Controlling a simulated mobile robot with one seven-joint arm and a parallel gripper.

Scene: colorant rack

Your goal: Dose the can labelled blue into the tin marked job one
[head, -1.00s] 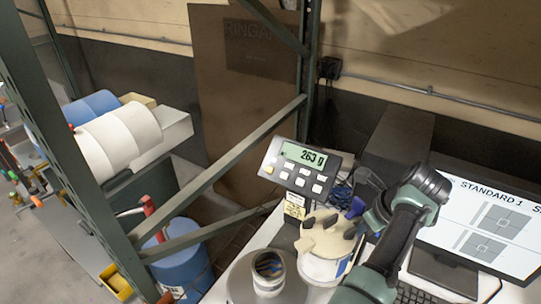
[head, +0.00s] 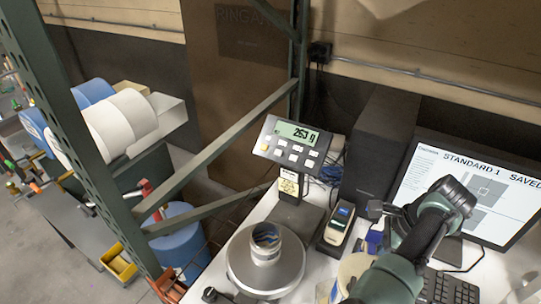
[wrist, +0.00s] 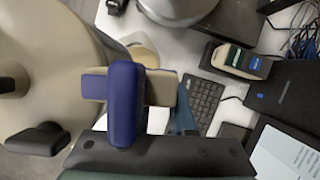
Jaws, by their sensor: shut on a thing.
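An open light-coloured tin (head: 266,243) stands upright on the scale's round pan, with dark blue streaks inside; I cannot read a job mark on it. A cream can (head: 353,267) is partly hidden behind my arm, right of the scale. In the wrist view the cream body (wrist: 55,50) with black knobs fills the left side, and a dark blue handle (wrist: 123,115) stands in the middle. My gripper (wrist: 125,88) is shut on this blue handle. The can's label is not visible. The can is apart from the tin.
The scale display (head: 296,135) reads 263 g. A small handheld device (head: 340,226) stands right of the scale pan (head: 262,280). A black box (head: 385,145), a monitor (head: 475,185) and a keyboard (head: 447,289) are at the right. A green rack frame (head: 80,150) stands at the left.

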